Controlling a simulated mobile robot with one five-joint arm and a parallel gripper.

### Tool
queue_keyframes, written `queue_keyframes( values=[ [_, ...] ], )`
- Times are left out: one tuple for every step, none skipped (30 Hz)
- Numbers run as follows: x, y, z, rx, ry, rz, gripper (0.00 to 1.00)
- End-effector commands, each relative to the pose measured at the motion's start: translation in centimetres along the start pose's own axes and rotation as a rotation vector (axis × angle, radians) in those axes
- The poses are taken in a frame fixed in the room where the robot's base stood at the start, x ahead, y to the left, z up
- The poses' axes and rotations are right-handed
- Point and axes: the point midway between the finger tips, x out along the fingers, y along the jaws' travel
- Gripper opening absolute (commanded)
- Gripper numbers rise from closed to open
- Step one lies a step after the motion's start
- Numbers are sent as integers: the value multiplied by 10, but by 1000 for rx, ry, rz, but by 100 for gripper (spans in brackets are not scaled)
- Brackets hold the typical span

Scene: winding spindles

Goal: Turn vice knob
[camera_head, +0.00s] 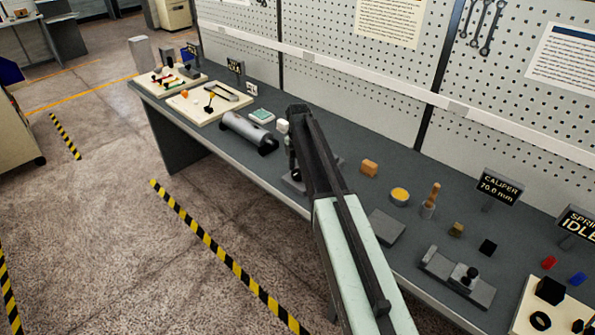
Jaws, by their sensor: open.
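My arm reaches up from the bottom of the view over the bench, and its far end bends down. My gripper (291,160) shows only in part behind the arm, low over the bench; it is open, and its fingertips are hard to make out. A grey base (293,183) lies below it, mostly hidden by the arm; I cannot tell whether it belongs to the vice. At the right, a grey block-shaped device (440,264) with a dark upright knob (471,274) stands on the bench, apart from my gripper. I cannot tell for sure which is the vice.
A grey cylinder (246,131) with dark ends lies left of my gripper. An orange block (370,168), a yellow-topped round tin (400,196), a wooden-handled tool (431,202) and a flat grey plate (385,226) stand right of my arm. A pegboard wall backs the bench.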

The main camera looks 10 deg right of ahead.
Motion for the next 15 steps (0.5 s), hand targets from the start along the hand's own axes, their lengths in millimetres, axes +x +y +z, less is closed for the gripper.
queue_keyframes(
  values=[
    [-13, 0, 0, 0, 0, 0, 68],
    [-18, 0, 0, 0, 0, 0, 68],
    [-26, 0, 0, 0, 0, 0, 68],
    [-32, 0, 0, 0, 0, 0, 68],
    [-38, 0, 0, 0, 0, 0, 68],
    [-46, -1, 0, 0, 0, -1, 68],
    [-52, -1, 0, 0, 0, -1, 68],
    [-57, -1, 0, 0, 0, -1, 68],
    [-63, -1, 0, 0, 0, -1, 68],
    [-67, -1, 0, 0, 0, -2, 68],
    [-69, -1, 0, 0, 0, -2, 68],
    [-71, -1, 0, 0, 0, -2, 68],
    [-72, -1, 0, 0, 1, -2, 68],
    [-72, -1, 0, 0, 1, -2, 68],
    [-71, -1, 0, 0, 0, -2, 68]
  ],
)
